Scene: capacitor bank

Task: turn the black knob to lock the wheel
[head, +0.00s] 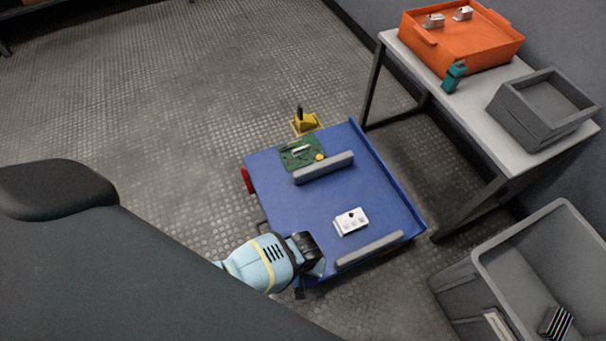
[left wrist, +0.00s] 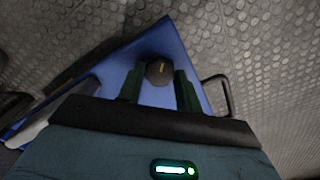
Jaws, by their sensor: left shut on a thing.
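The black knob (left wrist: 159,71) is round with a short orange mark on top, and shows in the left wrist view at a corner of the blue cart (left wrist: 180,50). My left gripper (left wrist: 157,84) has one dark finger on each side of the knob and is shut on it. In the head view my left gripper (head: 304,284) is at the near left corner of the blue cart (head: 310,210), and it hides the knob there. The wheel under that corner is hidden. My right gripper is not in view.
On the cart are a green circuit board (head: 300,152), grey bars and a white block (head: 351,221). A yellow piece (head: 305,123) is beyond it. A table (head: 480,115) with an orange tray (head: 460,45) and grey bin (head: 515,125) stands right; a grey crate (head: 455,290) is lower right.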

